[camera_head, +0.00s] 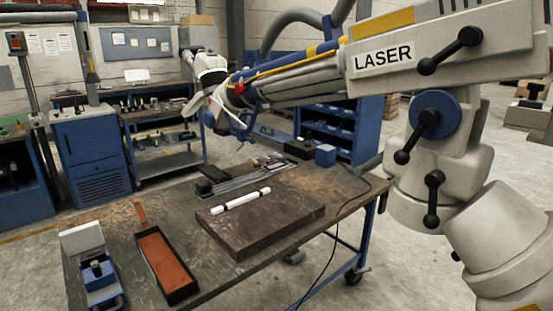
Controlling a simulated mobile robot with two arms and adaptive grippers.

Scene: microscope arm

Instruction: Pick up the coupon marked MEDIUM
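I cannot read a MEDIUM mark on anything, and no coupon can be told for certain. A worktable (125,215) holds several small items. A white rod with black bands (240,200) lies on a thick dark slab (270,230) in the middle of the table. A black-rimmed tray with an orange-brown inside (160,250) is left of the slab. Metal strips and dark pieces (240,180) lie behind the slab, too small to tell apart. Neither of my grippers is in view.
A large pale jointed arm labelled LASER (383,56) reaches over the table from the right. A blue fixture with a white plate (82,238) stands at the front left. A small blue block (325,155) is at the back right. A black cable hangs over the right edge.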

